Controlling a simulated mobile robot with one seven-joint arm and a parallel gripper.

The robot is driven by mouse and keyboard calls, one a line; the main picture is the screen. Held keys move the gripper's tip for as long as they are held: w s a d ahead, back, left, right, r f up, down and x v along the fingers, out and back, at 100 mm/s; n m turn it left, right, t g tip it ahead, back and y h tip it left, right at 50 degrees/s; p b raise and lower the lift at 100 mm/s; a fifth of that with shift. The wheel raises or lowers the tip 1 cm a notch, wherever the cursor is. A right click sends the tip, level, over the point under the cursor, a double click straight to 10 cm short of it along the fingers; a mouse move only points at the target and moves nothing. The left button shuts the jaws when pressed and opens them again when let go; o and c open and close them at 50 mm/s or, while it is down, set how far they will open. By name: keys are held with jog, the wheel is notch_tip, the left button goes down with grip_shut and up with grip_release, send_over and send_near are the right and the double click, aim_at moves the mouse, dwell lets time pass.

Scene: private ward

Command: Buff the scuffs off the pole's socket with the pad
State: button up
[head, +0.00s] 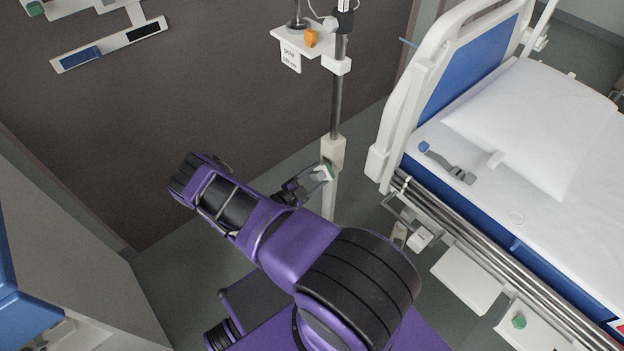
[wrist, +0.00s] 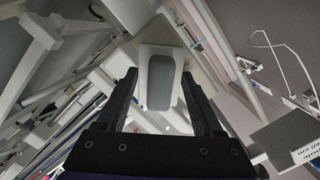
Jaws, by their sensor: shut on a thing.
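The pole (head: 337,105) stands upright beside the bed, with a cream socket (head: 333,150) around its lower part. My gripper (head: 312,182) is at the socket's lower end, shut on the pad (head: 326,172), a small whitish block with a bit of green. In the wrist view the pad (wrist: 160,82) shows a grey rounded face on a pale body between the two dark fingers of my gripper (wrist: 160,76). The pad is close to the socket, but I cannot tell whether they touch. Scuffs on the socket are not discernible.
The bed (head: 388,130) with its rails stands close on the right, a pillow (head: 535,120) on it. A small shelf (head: 303,42) with an orange item (head: 310,38) sticks out from the pole above. A dark wall (head: 200,110) is behind. Some floor is free left of the pole.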

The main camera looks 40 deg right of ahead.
aim_at(321, 166)
jog(key=shift+d, duration=0.95)
dwell(0.6)
jog(key=shift+r, duration=0.1)
jog(key=shift+a+r+p, duration=0.1)
jog(key=shift+r+p, duration=0.95)
jog(key=shift+r, duration=0.9)
jog(key=shift+w+f+b, duration=0.1)
jog(key=shift+f+b, duration=0.05)
jog(key=shift+b, duration=0.2)
